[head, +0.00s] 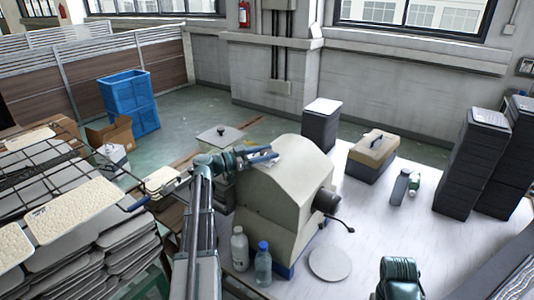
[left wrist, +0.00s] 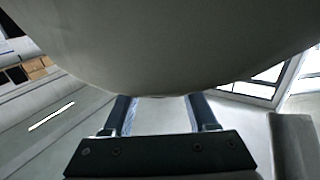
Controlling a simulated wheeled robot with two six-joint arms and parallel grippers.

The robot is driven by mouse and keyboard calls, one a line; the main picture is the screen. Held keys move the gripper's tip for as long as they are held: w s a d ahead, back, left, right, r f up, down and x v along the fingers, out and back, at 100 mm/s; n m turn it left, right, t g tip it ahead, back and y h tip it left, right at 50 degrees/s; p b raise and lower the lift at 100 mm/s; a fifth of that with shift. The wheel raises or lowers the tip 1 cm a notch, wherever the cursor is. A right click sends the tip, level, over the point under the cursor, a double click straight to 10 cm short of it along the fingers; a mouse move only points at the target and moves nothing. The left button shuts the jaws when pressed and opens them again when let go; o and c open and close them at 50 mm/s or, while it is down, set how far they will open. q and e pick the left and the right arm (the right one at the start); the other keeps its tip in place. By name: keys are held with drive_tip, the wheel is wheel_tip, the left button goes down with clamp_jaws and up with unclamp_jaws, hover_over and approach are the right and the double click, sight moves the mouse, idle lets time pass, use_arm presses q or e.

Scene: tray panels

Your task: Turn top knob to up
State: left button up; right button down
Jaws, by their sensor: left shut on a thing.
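My left gripper (head: 266,154) is at the upper left side of a beige machine with a rounded top (head: 290,190). In the left wrist view, its two blue-grey fingers (left wrist: 160,112) stand apart. They are shut on a large, rounded grey thing (left wrist: 165,45) that fills the upper picture and hides their tips. I cannot tell whether this is the top knob. No knob is clear on the machine's top in the head view. A black round part (head: 327,200) and a thin lever (head: 344,226) stick out on its right side.
Two bottles (head: 240,250) stand before the machine. Stacked trays (head: 75,210) crowd the left. Blue crates (head: 130,100), a toolbox (head: 373,155) and dark stacks (head: 470,165) stand farther off.

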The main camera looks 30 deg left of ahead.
sight(267, 152)
idle(0.4)
use_arm(q)
drive_tip(key=o, duration=1.4)
drive_tip(key=shift+c, duration=0.2)
drive_tip(key=shift+r, duration=0.1)
drive_tip(key=shift+r+p, duration=0.55)
drive_tip(key=shift+p, duration=0.1)
wheel_tip(267, 152, up, 3)
drive_tip(key=p, duration=0.3)
drive_tip(key=shift+r, duration=0.1)
drive_tip(key=shift+s+d+f, duration=0.2)
drive_tip(key=shift+s+d, duration=0.15)
drive_tip(key=shift+s, duration=0.25)
drive_tip(key=shift+s+d+f, duration=0.2)
drive_tip(key=shift+s+d, duration=0.15)
drive_tip(key=shift+s, duration=0.2)
drive_tip(key=s+d+r, duration=0.1)
drive_tip(key=s+d, duration=0.6)
drive_tip(key=s, duration=0.4)
drive_tip(key=shift+s+p, duration=0.15)
drive_tip(key=shift+p, duration=0.2)
